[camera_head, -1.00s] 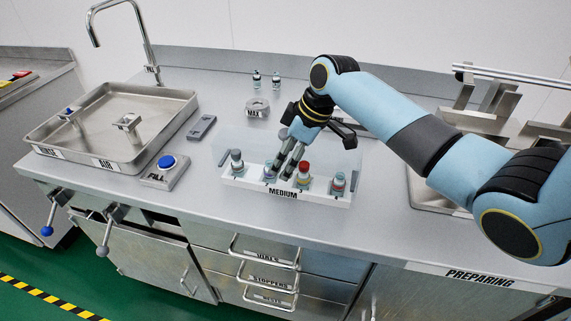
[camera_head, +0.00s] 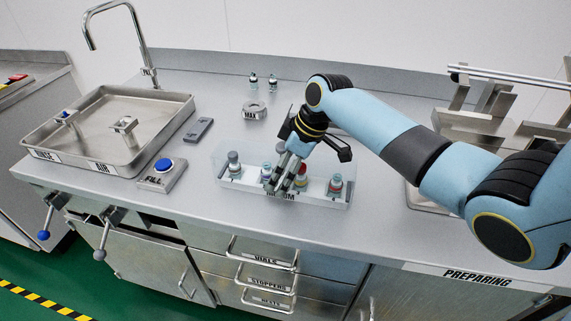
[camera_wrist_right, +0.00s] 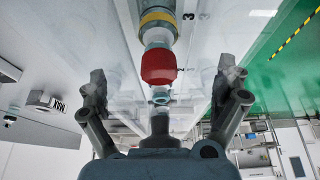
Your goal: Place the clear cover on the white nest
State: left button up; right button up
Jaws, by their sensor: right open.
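The white nest (camera_head: 240,187) stands in the middle of the counter in the head view, holding several capped vials (camera_head: 335,186). The clear cover (camera_head: 347,168) shows as faint see-through walls around the nest and vials; I cannot tell whether it is fully seated. My right gripper (camera_head: 281,187) is open, its fingers reaching down at the middle of the nest and hiding part of its label. In the right wrist view the open fingers (camera_wrist_right: 162,100) stand apart, with a red-capped vial (camera_wrist_right: 158,66) showing between them. My left gripper is not in view.
A steel tray (camera_head: 85,153) and a blue-button box (camera_head: 162,175) stand at left. A metal rack (camera_head: 480,125) stands at right. The counter left of the nest is mostly clear.

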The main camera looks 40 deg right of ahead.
jog(key=shift+d+r, duration=0.1)
jog(key=shift+r, duration=0.2)
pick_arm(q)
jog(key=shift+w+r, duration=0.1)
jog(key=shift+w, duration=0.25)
pick_arm(e)
jog(key=v, duration=1.1)
jog(key=shift+s+r, duration=0.15)
jog(key=shift+r, duration=0.1)
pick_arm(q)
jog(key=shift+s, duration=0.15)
